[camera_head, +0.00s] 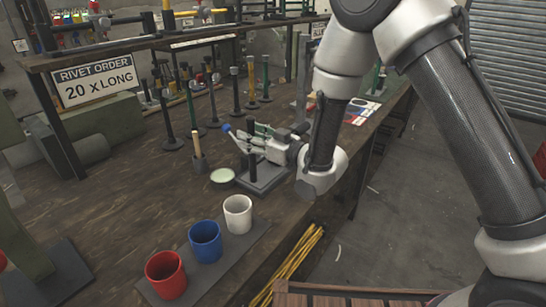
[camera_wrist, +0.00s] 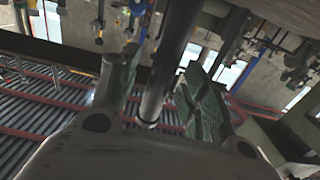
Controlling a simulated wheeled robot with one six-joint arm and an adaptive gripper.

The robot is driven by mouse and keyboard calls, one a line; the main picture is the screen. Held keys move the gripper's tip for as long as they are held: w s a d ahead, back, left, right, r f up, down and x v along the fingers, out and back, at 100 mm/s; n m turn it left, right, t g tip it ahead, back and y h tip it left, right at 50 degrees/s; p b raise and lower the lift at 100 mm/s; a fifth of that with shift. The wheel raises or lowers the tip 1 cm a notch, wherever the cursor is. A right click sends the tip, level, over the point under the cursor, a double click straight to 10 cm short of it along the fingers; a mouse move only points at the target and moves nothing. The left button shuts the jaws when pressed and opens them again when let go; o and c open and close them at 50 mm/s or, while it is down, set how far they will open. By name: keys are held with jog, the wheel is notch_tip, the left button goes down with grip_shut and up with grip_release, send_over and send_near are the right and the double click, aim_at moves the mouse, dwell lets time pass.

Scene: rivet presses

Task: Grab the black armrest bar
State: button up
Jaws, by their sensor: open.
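A black bar (camera_head: 251,167) stands upright on a flat grey base plate (camera_head: 268,183) near the table's right side. My gripper (camera_head: 246,140) reaches in from the right, level, at the upper part of this bar. In the wrist view, a dark round bar (camera_wrist: 168,55) runs between the two green finger pads of my gripper (camera_wrist: 158,80). The fingers are open, with a visible gap on both sides of the bar. The fingers hide part of the bar's top in the head view.
A pale round dish (camera_head: 222,176) and a short wooden-handled tool (camera_head: 198,160) stand just left of the plate. White (camera_head: 238,214), blue (camera_head: 205,241) and red (camera_head: 165,275) cups stand in front. Several upright tools and rods stand behind. The shelf sign (camera_head: 97,85) is at left.

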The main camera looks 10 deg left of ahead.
jog(key=shift+w+a, duration=0.15)
jog(key=shift+a, duration=0.05)
grip_shut()
jog(key=shift+r, duration=0.1)
